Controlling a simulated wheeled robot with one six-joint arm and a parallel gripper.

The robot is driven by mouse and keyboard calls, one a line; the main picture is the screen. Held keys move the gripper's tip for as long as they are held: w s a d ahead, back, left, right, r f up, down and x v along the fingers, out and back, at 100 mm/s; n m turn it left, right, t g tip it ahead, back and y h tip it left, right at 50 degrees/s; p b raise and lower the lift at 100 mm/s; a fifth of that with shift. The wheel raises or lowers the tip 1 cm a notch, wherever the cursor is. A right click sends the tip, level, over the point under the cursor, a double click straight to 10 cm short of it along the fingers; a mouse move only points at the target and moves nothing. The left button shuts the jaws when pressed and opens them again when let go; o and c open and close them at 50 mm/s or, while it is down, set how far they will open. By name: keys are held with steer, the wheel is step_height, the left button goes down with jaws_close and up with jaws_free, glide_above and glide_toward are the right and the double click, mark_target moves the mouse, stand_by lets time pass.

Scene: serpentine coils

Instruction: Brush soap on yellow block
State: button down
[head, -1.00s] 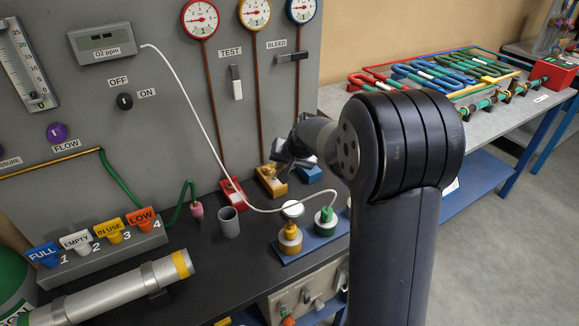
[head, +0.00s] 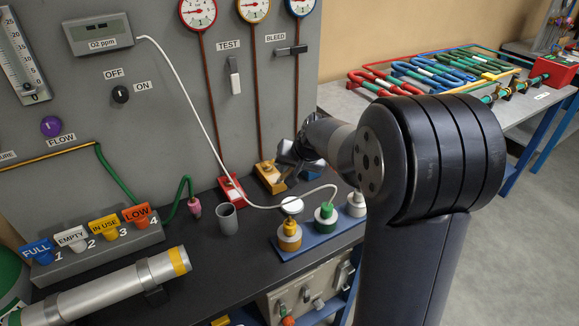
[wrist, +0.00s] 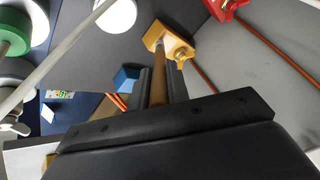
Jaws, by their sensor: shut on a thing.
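The yellow block (head: 270,179) stands on the dark bench at the foot of a gauge pipe, between a red block and a blue block. It also shows in the wrist view (wrist: 172,40), with a small fitting on its side. My gripper (head: 287,160) is just above and to the right of it in the head view. In the wrist view my gripper (wrist: 159,80) is shut on a brush with a brown handle (wrist: 158,90). The brush's far end points at the yellow block and overlaps its edge; I cannot tell whether they touch.
The red block (head: 231,188) and partly hidden blue block (head: 312,171) flank the yellow one. A grey cup (head: 228,219) stands in front. A white hose (head: 262,205) runs past to capped fittings on a blue tray (head: 317,242). The grey panel (head: 150,100) rises close behind.

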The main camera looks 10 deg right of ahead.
steer(key=shift+r, duration=0.1)
steer(key=shift+r+p, duration=2.25)
steer(key=shift+r, duration=0.7)
steer(key=shift+r+p, duration=1.1)
steer(key=shift+r, duration=0.45)
steer(key=shift+f, duration=0.1)
steer(key=shift+b+x, duration=0.7)
steer(key=shift+x, duration=0.3)
steer(key=shift+s, duration=0.15)
steer(key=shift+d, duration=0.1)
